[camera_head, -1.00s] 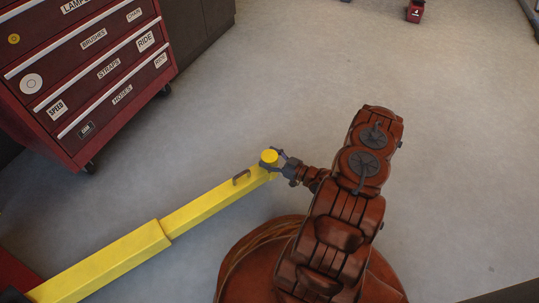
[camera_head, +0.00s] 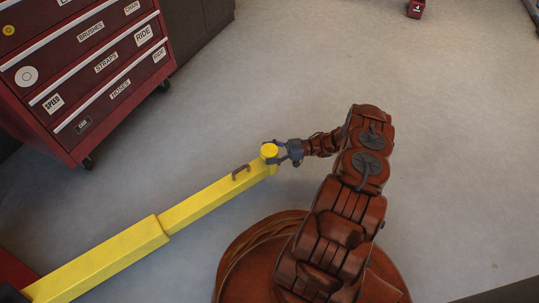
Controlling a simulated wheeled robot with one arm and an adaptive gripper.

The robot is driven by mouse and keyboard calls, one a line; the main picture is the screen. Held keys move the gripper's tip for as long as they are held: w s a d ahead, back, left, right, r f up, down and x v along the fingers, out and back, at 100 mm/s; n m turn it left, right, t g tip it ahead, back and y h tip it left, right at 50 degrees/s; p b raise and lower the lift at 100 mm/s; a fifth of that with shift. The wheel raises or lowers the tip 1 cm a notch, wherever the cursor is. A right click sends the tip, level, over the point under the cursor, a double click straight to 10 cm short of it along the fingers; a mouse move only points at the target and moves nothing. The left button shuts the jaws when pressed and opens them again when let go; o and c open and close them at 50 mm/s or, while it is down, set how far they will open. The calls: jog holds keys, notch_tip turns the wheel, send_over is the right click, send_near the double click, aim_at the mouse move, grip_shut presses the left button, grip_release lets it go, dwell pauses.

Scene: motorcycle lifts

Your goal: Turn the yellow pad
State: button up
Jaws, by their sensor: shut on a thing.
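The yellow pad (camera_head: 269,151) is a small round disc at the far end of a long yellow lift arm (camera_head: 130,245). My gripper (camera_head: 277,152) reaches it from the right and is shut on the pad, with its dark fingers around the pad's side. The pad's top face shows clear of the fingers. The far side of the fingers is partly hidden, and the pad's stem is too small to make out.
A red tool cabinet (camera_head: 90,75) on wheels stands at the upper left. A small red object (camera_head: 416,9) lies at the top right. The grey floor between is clear.

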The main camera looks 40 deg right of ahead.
aim_at(270, 150)
jog(key=shift+f+n+g+y, duration=0.2)
jog(key=shift+n+g+y, duration=0.4)
jog(key=shift+n+g, duration=0.75)
jog(key=shift+s+g, duration=0.1)
jog(key=shift+g, duration=0.75)
jog(key=o, duration=1.2)
jog(key=shift+r, duration=0.1)
jog(key=shift+c, duration=0.2)
jog(key=shift+r, duration=0.15)
jog(key=shift+r, duration=4.85)
